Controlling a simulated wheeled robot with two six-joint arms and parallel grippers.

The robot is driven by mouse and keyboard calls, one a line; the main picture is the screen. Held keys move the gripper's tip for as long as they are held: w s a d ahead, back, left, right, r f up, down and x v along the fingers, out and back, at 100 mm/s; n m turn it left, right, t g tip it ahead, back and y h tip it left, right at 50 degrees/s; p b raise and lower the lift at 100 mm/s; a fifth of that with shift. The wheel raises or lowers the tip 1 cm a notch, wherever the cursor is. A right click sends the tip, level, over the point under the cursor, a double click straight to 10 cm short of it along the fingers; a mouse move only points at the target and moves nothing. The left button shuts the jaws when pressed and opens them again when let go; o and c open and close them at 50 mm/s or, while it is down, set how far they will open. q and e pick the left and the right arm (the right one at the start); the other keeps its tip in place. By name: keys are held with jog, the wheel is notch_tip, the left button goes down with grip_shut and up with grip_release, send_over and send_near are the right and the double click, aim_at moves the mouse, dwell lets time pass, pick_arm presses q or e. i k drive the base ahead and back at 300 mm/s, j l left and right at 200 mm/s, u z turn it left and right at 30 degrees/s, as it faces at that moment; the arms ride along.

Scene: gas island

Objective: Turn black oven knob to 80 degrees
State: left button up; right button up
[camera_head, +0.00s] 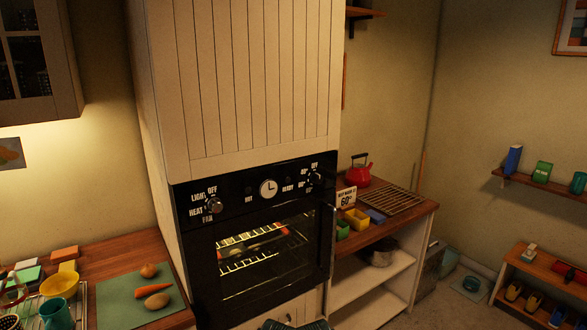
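A black built-in oven (188,244) stands in a tall white wooden cabinet. The black knob (315,179) is at the right end of its control panel, with OFF above it and temperature numbers on its left. The numbers are small, and I cannot tell which one the knob points to. A silvery knob (214,205) is at the panel's left end, among labels OFF, LIGHT, HEAT and FAN. A round clock (268,189) sits between the knobs. The oven door is shut and its inside is lit. Neither gripper can be made out; a dark shape shows at the bottom edge.
A small sign (345,199) reading 60° stands right of the oven on a wooden counter with yellow and green boxes, a red kettle (359,171) and a grill. On the left counter lies a green board (112,298) with vegetables.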

aim_at(316, 177)
jog(key=j, duration=0.5)
jog(key=k+j+z, duration=0.15)
jog(key=j, duration=0.8)
jog(key=k+j+z, duration=0.15)
jog(key=j, duration=0.35)
jog(key=k+j, duration=0.1)
jog(key=j, duration=0.35)
jog(key=i+l, duration=0.25)
jog(key=l, duration=0.25)
jog(key=i+l+z, duration=0.1)
jog(key=l, duration=0.4)
jog(key=i+l, duration=0.35)
jog(key=i+l+z, duration=0.1)
jog(key=i+l, duration=0.15)
jog(key=l, duration=0.3)
jog(key=i+l, duration=0.25)
jog(key=l, duration=0.2)
jog(key=i+l+z, duration=0.1)
jog(key=i+l, duration=0.2)
jog(key=l, duration=0.15)
